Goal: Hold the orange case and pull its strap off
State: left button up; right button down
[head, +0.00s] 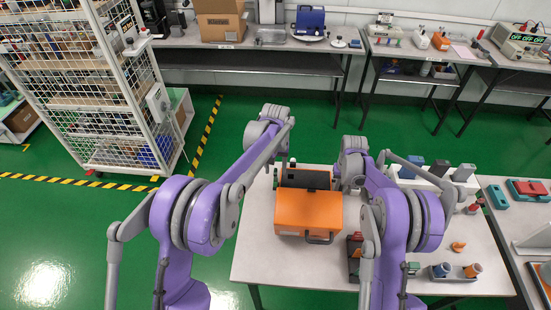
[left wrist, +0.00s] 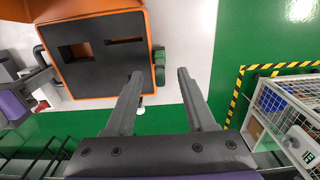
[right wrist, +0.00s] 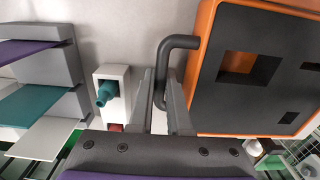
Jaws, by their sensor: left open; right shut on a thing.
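The orange case (head: 308,210) stands on the light table, its lid open. Its dark foam insert with cut-outs shows in the left wrist view (left wrist: 100,70) and in the right wrist view (right wrist: 255,90). My right gripper (right wrist: 160,78) is shut on the dark bar handle (right wrist: 177,42) on the case's side. A dark green piece (left wrist: 159,58), perhaps the strap, sits on the case's opposite side. My left gripper (left wrist: 160,73) is open and empty just short of it, fingers apart. In the head view the arms partly hide both grippers.
A white block with a teal plug (right wrist: 108,92) stands near the right gripper. A tray with blue and orange parts (head: 455,271) lies at the table's front right. A caged shelf (head: 100,95) stands to the left. Green floor is free left of the table.

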aim_at(275, 180)
pick_arm(q)
jog(key=shift+f, duration=2.6)
grip_shut()
